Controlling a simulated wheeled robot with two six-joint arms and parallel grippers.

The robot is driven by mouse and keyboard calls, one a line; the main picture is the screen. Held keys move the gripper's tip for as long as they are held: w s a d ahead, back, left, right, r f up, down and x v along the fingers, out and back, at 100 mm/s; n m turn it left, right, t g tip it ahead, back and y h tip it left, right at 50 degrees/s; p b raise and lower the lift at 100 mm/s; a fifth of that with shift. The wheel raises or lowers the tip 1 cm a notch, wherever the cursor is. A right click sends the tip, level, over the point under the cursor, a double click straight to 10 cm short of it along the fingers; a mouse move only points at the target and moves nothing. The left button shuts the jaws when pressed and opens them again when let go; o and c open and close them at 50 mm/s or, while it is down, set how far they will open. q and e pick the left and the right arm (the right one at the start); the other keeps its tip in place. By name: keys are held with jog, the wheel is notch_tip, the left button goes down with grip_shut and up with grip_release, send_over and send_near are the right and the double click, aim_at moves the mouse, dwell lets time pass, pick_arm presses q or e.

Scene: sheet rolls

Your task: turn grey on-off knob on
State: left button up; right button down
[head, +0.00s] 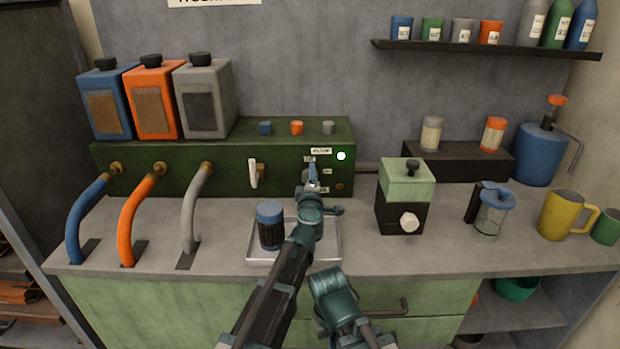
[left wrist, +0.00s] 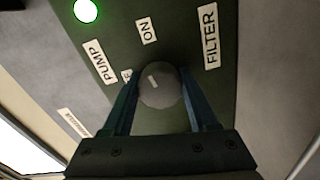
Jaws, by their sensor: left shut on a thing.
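The grey knob (left wrist: 160,95) on the dark green panel sits between the fingers of my left gripper (left wrist: 163,112), which is shut on it. The knob's short white mark tilts up and left, roughly toward the ON label (left wrist: 147,30). A smaller label (left wrist: 126,75) beside the knob is partly hidden by a finger. In the head view my left gripper (head: 312,180) reaches the panel and mostly hides the knob.
A metal tray (head: 335,245) with a dark blue-lidded jar (head: 270,226) lies below my left arm. A green-and-black grinder (head: 405,190) stands close at right. A white lever (head: 254,174) and hoses (head: 140,212) are at left.

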pick_arm(q)
jog(key=shift+m, duration=1.1)
jog(key=o, duration=1.4)
jog(key=shift+c, duration=0.2)
